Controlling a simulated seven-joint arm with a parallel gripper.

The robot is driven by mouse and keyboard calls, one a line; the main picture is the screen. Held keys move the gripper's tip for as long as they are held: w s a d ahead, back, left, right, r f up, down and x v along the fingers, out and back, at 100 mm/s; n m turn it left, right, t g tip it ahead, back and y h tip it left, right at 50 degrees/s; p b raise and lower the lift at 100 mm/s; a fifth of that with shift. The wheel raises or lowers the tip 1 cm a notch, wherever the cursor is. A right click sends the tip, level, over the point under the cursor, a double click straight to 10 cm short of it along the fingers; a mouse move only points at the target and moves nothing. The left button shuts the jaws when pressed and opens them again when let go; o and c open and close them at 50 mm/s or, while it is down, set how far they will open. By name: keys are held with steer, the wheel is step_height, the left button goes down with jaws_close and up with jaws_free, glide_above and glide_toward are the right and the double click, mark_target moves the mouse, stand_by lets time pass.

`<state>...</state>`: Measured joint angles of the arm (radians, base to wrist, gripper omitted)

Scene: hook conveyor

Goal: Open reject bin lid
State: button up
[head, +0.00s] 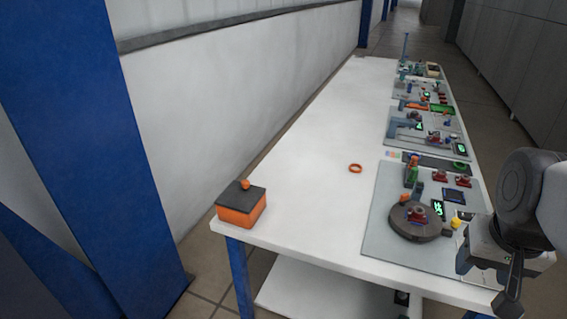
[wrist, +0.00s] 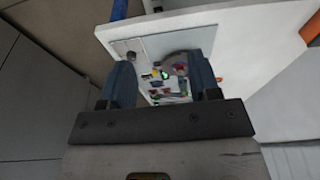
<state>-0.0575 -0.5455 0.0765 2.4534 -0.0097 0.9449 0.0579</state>
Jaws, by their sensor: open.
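The reject bin (head: 237,213) is an orange box at the near left corner of the white table. Its dark grey lid (head: 228,196) lies flat on top, closed, with an orange knob (head: 245,184) on it. My gripper (head: 508,298) is at the right, by the table's near right corner, far from the bin. In the wrist view my gripper (wrist: 160,74) has its two blue-grey fingers spread, with nothing held between them. An orange part (wrist: 312,32), seemingly the bin, is cut off at the right edge of the wrist view.
A grey board (head: 378,247) carries a dark round turntable (head: 414,222), small red parts and a green display. More stations line the table's right side behind it. An orange ring (head: 355,168) lies mid-table. The white surface between bin and board is clear. A blue post (head: 90,130) stands left.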

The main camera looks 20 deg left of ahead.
steer(key=w+a+r+n, duration=0.1)
steer(key=w+a+r, duration=0.1)
steer(key=w+a, duration=1.05)
steer(key=n+g, duration=0.2)
glide_above(245, 182)
steer(key=f, duration=1.6)
steer(key=shift+w+d+f, duration=0.1)
steer(key=shift+d+f, duration=0.1)
steer(key=shift+f, duration=0.05)
steer(key=shift+a+f, duration=0.15)
steer(key=shift+a, duration=0.15)
steer(key=shift+f, duration=3.9)
steer(key=shift+c, duration=0.4)
